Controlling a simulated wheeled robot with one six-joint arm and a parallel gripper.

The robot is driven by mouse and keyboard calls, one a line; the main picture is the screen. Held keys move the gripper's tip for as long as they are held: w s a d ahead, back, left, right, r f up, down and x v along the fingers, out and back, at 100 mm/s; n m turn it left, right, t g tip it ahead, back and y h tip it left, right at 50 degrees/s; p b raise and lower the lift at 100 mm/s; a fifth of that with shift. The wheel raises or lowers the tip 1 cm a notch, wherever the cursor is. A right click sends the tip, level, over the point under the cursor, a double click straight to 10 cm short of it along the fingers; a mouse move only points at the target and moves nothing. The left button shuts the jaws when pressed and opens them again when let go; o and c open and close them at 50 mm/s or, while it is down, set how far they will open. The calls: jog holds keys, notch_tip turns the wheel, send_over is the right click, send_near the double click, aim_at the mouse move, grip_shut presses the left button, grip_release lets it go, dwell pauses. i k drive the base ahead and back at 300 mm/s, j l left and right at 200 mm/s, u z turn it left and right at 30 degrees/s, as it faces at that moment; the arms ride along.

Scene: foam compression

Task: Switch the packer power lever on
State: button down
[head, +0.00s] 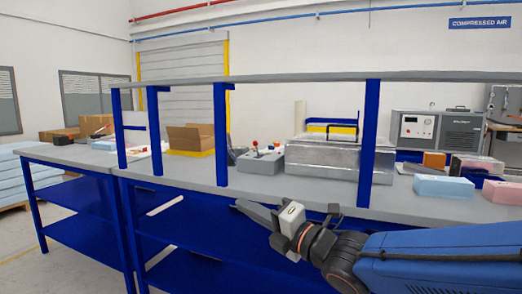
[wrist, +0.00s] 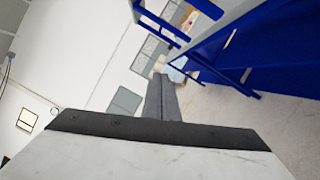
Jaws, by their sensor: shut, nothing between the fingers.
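A grey control box (head: 262,162) sits on the bench, with a small red-tipped lever (head: 256,147) standing up from it; its setting is too small to tell. A silver metal box machine (head: 322,160), probably the packer, stands just right of the control box. My gripper (head: 243,206) is in front of the bench's front edge, below and left of the control box, apart from it. Its fingers are shut and empty. In the wrist view the closed fingers (wrist: 162,92) point toward the far wall and the blue shelving; the lever cannot be made out there.
A grey overhead shelf (head: 300,78) on blue posts (head: 370,145) runs above the bench (head: 200,168). Pink and blue foam blocks (head: 444,187) lie at right. An open carton (head: 190,138) stands at left.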

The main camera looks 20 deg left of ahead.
aim_at(256, 142)
jog(key=i, duration=1.5)
